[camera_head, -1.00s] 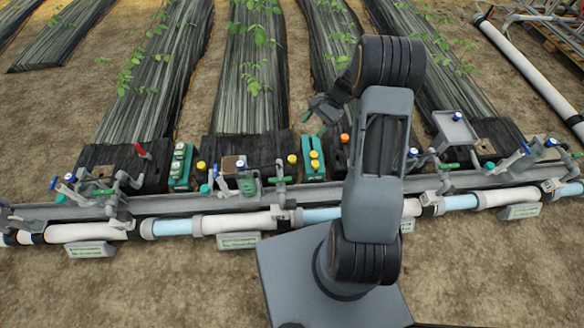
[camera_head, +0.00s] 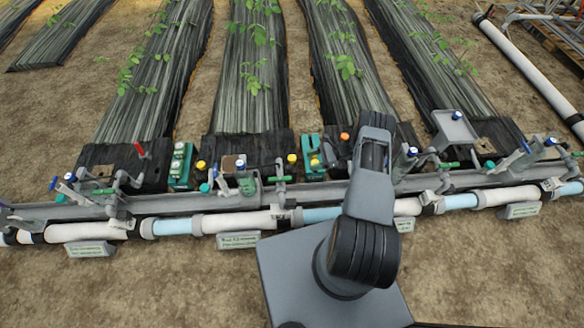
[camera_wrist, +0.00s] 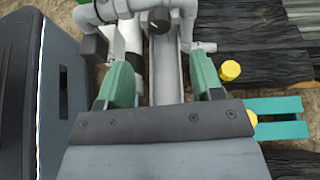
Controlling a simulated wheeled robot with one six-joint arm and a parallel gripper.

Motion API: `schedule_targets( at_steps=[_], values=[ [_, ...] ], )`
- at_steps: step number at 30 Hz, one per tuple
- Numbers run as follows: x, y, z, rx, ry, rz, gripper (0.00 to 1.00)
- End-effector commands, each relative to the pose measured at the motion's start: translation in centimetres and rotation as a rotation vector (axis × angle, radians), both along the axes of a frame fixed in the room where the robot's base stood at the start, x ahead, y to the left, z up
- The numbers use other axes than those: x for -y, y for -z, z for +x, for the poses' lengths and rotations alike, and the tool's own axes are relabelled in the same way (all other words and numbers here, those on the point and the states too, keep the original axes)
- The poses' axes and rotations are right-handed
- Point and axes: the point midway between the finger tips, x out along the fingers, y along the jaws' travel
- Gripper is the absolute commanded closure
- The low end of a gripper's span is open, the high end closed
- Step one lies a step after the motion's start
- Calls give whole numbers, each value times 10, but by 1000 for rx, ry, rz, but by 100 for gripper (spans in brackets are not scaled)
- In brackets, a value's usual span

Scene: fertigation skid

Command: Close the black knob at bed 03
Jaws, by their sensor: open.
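A round black knob (camera_wrist: 159,20) with a light mark on its face shows at the top of the wrist view, among light grey pipe fittings. I cannot make it out in the head view. My gripper (camera_wrist: 161,78) has two green fingers spread apart, with nothing between them but a grey rail below. The knob lies ahead of the fingertips, roughly centred between them and apart from them. In the head view my arm covers part of the pipe rail, and the gripper is small and partly hidden beside the teal box. No bed number can be read.
A teal box (camera_wrist: 280,118) and a yellow knob (camera_wrist: 230,70) sit close right of my fingers. The long grey rail (camera_head: 240,207) carries several valves and fittings. Sign blocks (camera_head: 240,240) stand before it.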

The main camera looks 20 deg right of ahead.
Motion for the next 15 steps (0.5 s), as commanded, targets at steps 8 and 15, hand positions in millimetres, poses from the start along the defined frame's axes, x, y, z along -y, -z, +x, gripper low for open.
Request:
schedule_targets(
  at_steps=[8,15],
  values=[
    [-50,22,7,-1,-4,-1,40],
    [-77,33,11,-1,-3,-2,40]
  ],
)
